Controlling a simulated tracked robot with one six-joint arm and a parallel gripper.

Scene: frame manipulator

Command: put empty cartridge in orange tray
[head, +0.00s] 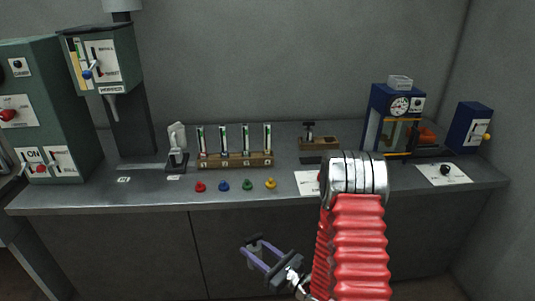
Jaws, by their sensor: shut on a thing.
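My gripper (254,250), with purple fingers, is low at the front, before the dark cabinet front and below the bench top. It is shut on a small grey and dark piece (254,246), which looks like a cartridge; whether it is empty cannot be told. An orange-red object (427,135), perhaps the orange tray, sits at the right beside the blue machine with a dial. It is small and partly hidden, so its shape is unclear. My gripper is well left of it and apart from it.
The bench (100,197) runs across the view. A wooden rack (236,160) holds several upright tubes, with coloured buttons in front. A blue machine (376,103) and a blue lever box (472,128) stand right; green machines (45,95) stand left. My red arm hides part of the bench.

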